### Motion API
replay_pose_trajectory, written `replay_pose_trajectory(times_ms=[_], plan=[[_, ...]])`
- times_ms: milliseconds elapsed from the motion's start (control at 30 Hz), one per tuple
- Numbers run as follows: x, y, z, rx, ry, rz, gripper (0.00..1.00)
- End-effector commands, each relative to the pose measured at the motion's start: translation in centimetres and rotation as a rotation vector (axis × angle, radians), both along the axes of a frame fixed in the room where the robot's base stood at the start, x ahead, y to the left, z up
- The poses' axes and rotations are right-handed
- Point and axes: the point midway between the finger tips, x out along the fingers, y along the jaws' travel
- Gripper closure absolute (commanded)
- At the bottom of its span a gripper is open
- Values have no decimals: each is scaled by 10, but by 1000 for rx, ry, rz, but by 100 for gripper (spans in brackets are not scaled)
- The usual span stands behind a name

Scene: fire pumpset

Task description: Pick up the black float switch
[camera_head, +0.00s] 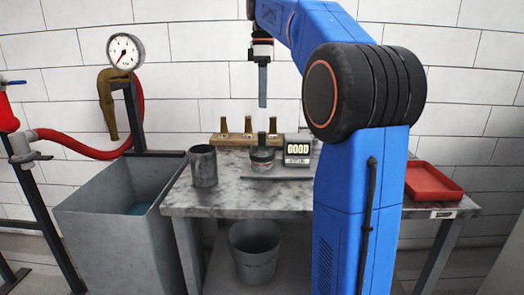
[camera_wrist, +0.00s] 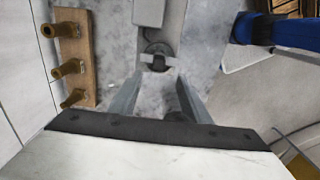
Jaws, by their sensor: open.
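A small dark upright piece, probably the black float switch (camera_head: 262,139), stands on a short round grey-green holder (camera_head: 262,160) on the marble-topped table. In the wrist view a dark round thing (camera_wrist: 157,49) with a pale bar across it lies just beyond my fingertips; it appears to be the same piece or its holder. My gripper (camera_head: 262,106) points down above it, open and empty, with a gap below the fingertips. In the wrist view my gripper (camera_wrist: 158,76) has its two fingers apart, one on each side of that spot. The right finger partly hides another dark shape.
A tester box reading GOOD (camera_head: 298,152) stands close on the right. A wooden rack with brass nozzles (camera_head: 236,139) is behind. A grey metal cup (camera_head: 203,166) stands left, a red tray (camera_head: 432,181) far right. A thin dark bar (camera_head: 277,178) lies in front.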

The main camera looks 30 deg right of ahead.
Motion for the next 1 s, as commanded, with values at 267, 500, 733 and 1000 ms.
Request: replay_pose_trajectory(times_ms=[267,500,733,1000], plan=[[-1,0,-50,0,2,-1,56],[0,0,-76,1,1,-1,56],[1,1,-92,1,2,-1,56],[3,1,-126,0,0,-1,56]])
